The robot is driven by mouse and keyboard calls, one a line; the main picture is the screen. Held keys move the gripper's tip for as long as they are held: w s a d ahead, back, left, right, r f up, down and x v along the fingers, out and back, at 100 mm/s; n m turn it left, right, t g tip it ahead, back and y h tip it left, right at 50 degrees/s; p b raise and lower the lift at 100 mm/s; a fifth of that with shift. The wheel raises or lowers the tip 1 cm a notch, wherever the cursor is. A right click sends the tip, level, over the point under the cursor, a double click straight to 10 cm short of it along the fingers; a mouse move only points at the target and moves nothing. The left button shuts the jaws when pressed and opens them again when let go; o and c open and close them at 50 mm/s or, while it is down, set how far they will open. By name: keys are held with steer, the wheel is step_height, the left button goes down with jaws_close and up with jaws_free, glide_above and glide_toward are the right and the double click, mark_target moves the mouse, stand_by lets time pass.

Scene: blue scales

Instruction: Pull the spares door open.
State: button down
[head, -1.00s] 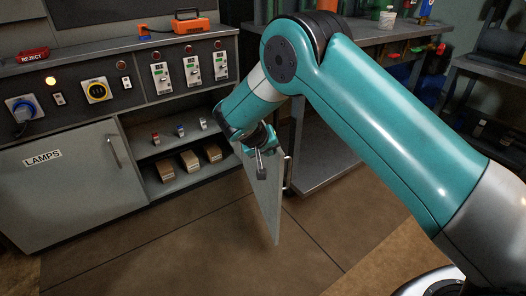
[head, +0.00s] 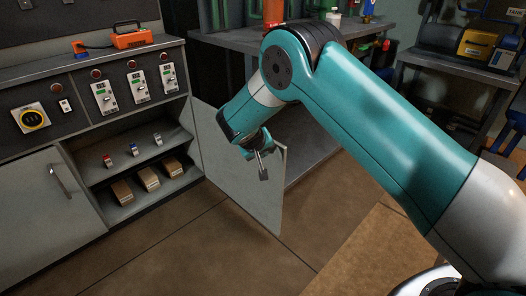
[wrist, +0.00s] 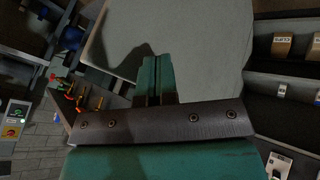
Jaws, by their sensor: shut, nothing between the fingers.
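The spares door (head: 235,180) is a grey panel. In the head view it stands swung wide open to the right of the shelf bay, and its inner face shows. No label or handle on it is visible now. My gripper (head: 264,172) is in front of this inner face, near the door's free edge, with its fingers together and empty. I cannot tell whether it touches the panel. In the wrist view the shut fingers (wrist: 155,78) point at the pale door panel (wrist: 205,45), which fills the upper middle.
The open bay holds several small boxes (head: 149,179) below and small coloured parts above. A closed grey door (head: 35,205) with a bar handle is at left. A workbench (head: 325,160) stands behind the open door. The floor (head: 200,255) in front is clear.

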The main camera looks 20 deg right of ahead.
steer(key=s+a+r+n+g+y+p, duration=0.1)
steer(key=s+a+r+y+p, duration=0.15)
steer(key=s+r, duration=0.75)
steer(key=s+a+r+n+g+y+p, duration=0.1)
steer(key=s+a+r+g+y, duration=0.15)
steer(key=s+r, duration=0.8)
steer(key=s+r+n+g+y, duration=0.1)
steer(key=s+r+n+y, duration=0.15)
steer(key=s, duration=0.75)
steer(key=s+r+n+g+y, duration=0.15)
steer(key=s+r, duration=0.25)
steer(key=s, duration=0.7)
step_height(320, 180, up, 28)
steer(key=p, duration=2.7)
steer(key=shift+p, duration=0.4)
steer(key=shift+d, duration=0.1)
